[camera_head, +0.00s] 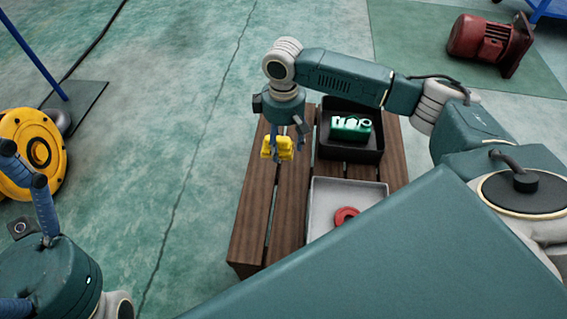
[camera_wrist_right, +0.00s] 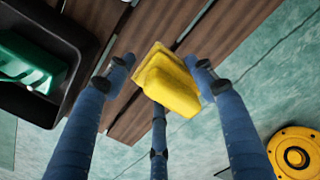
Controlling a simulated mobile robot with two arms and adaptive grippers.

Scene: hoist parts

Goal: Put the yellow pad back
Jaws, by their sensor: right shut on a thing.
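The yellow pad (camera_head: 283,149) is at my right gripper (camera_head: 281,142), over the left slats of the wooden bench (camera_head: 252,217). In the right wrist view the yellow pad (camera_wrist_right: 172,84) sits between the blue fingers of my right gripper (camera_wrist_right: 160,80), tilted, with slats and floor behind it. The gripper is shut on it. I cannot tell how high it is above the slats. My left gripper (camera_head: 32,222) is at the lower left, over the floor, its blue fingers spread apart and empty.
A black bin (camera_head: 350,153) with a green part (camera_head: 350,128) stands on the bench's right side. A grey tray (camera_head: 320,207) with a red ring (camera_head: 346,215) is nearer me. A yellow wheel-like part (camera_head: 27,152) is at left; a red motor (camera_head: 487,40) lies top right.

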